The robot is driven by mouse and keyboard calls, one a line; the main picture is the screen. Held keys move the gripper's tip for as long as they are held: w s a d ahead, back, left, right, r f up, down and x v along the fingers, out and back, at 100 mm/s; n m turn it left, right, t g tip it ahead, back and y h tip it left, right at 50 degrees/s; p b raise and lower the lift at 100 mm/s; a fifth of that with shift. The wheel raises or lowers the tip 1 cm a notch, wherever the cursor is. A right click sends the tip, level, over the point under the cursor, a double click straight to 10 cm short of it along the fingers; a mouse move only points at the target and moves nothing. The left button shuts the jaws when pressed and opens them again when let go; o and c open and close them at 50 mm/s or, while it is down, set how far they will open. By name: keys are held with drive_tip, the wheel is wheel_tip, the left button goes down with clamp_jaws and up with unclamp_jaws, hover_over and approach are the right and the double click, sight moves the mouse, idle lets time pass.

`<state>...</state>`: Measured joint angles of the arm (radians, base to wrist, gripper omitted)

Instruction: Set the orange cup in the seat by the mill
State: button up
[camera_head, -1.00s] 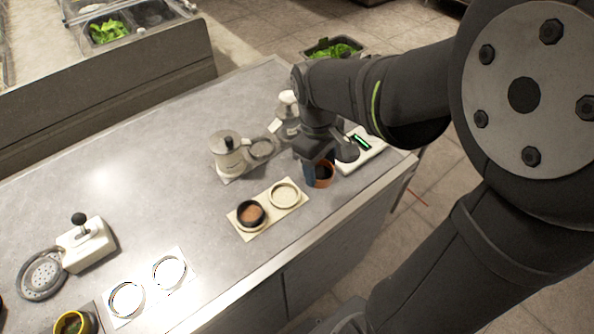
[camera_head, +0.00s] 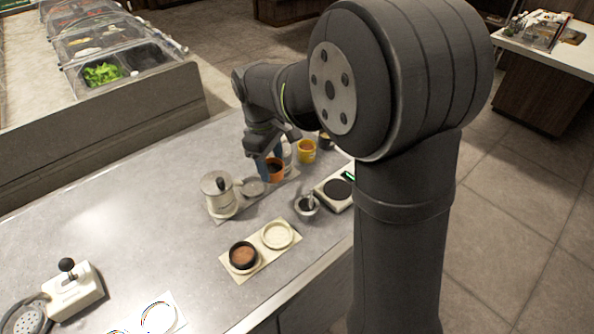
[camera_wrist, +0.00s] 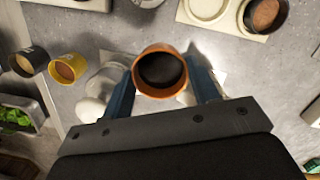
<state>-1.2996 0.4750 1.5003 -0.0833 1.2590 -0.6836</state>
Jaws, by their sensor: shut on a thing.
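The orange cup (camera_head: 275,170), with dark contents, is held upright between the blue fingers of my gripper (camera_head: 268,160). The wrist view shows the cup (camera_wrist: 160,88) between both fingers. A white object (camera_head: 288,155), possibly the mill, is partly hidden behind the gripper. Any seat under the cup is hidden, and I cannot tell whether the cup touches the board.
A yellow cup (camera_head: 307,152) and a black cup (camera_head: 326,141) stand behind to the right. A cream board (camera_head: 262,259) in front holds a black cup (camera_head: 243,255) and an empty ring seat (camera_head: 277,235).

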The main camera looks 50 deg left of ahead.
drive_tip(key=s+a+f+n, duration=0.2)
drive_tip(key=a+f, duration=0.2)
drive_tip(key=a, duration=0.4)
drive_tip(key=shift+w+f, duration=0.2)
drive_tip(key=shift+f, duration=2.7)
drive_tip(key=shift+f, duration=0.4)
drive_tip(key=o, duration=1.1)
wheel_tip(320, 180, up, 8)
drive_tip(key=shift+r, duration=0.1)
